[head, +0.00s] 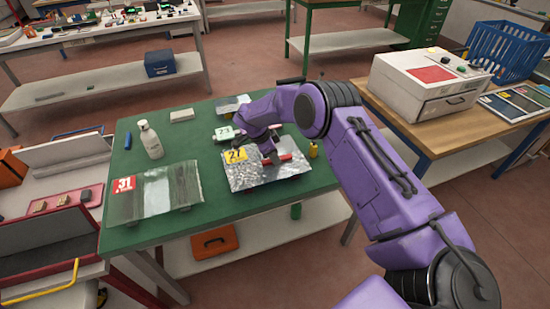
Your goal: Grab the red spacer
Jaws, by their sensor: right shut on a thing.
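The red spacer (287,157) shows as a short red piece beside the fingers of my right gripper (272,159), over the textured glass pane with the yellow "27" label (256,180). My right gripper points down and is shut on the red spacer. The purple arm hides part of the area behind it. I cannot tell whether the spacer still touches the pane. My left gripper is not in view.
On the green table (222,208) are a clear pane with a red "31" label (172,190), a white bottle (151,140), a pale block (182,115), a green-labelled piece (224,133) and a small yellow item (313,149). A white machine (425,85) stands at right.

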